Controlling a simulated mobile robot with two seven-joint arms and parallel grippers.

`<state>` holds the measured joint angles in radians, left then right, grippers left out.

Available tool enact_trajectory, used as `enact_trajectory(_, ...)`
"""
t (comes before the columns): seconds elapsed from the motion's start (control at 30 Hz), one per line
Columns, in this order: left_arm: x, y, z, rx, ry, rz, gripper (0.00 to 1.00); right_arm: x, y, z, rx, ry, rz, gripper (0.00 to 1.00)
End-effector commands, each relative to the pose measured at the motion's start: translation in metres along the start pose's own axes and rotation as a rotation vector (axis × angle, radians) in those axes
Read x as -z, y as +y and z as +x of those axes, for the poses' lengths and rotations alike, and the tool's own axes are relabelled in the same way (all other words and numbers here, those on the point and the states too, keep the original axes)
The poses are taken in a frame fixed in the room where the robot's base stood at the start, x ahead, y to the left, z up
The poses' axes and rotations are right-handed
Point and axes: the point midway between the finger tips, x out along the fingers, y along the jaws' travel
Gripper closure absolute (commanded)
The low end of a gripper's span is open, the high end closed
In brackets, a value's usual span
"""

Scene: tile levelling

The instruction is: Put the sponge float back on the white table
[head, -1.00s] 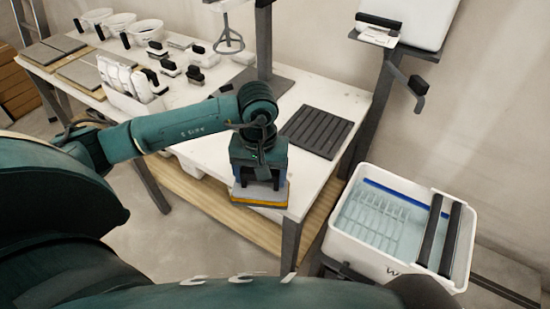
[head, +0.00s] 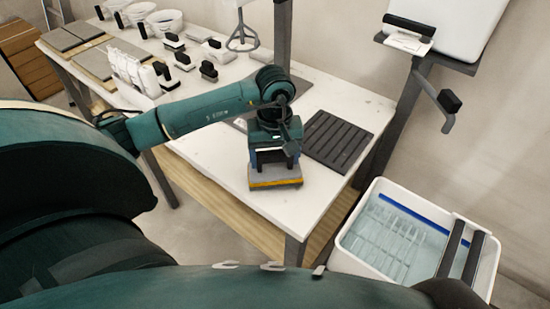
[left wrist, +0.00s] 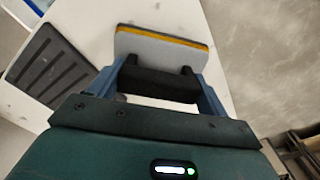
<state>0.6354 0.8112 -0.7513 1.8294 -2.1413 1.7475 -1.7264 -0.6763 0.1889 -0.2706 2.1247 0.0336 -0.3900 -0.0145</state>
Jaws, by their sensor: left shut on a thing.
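The sponge float (head: 275,179) is a flat grey board with an orange-yellow layer and a dark handle. It also shows in the left wrist view (left wrist: 165,45), beyond the fingers. My left gripper (head: 274,164) is shut on the float's dark handle, which lies between the blue fingers in the left wrist view (left wrist: 160,84). The float is over the front part of the white table (head: 216,182), near its front edge. I cannot tell whether it touches the tabletop. My right gripper is not in view.
A black ribbed mat (head: 338,139) lies just right of the float. A white water tub (head: 354,254) with dark rollers stands beyond the table's right end. Several handled tools and buckets (head: 164,22) stand farther back. The tabletop left of the float is bare.

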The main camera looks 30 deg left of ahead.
Motion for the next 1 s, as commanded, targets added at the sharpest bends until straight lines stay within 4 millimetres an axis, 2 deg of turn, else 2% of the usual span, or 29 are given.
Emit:
enact_trajectory(0.1, -0.0006, 0.0002, 0.0122, -0.001, -0.001, 0.001, 0.56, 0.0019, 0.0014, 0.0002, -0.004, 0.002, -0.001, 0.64)
enact_trajectory(0.43, 0.0, 0.0002, 0.0172, -0.001, 0.001, 0.002, 0.56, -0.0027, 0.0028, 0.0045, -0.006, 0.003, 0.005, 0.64)
enact_trajectory(0.47, -0.0002, 0.0001, 0.0171, 0.0, 0.001, 0.002, 0.22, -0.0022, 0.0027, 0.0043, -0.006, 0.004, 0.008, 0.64)
enact_trajectory(0.73, -0.0004, 0.0, 0.0157, 0.0, 0.0, 0.002, 0.01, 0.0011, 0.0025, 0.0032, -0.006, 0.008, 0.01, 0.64)
enact_trajectory(1.0, -0.0005, 0.0001, 0.013, 0.0, 0.0, 0.002, 0.01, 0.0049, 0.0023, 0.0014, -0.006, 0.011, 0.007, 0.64)
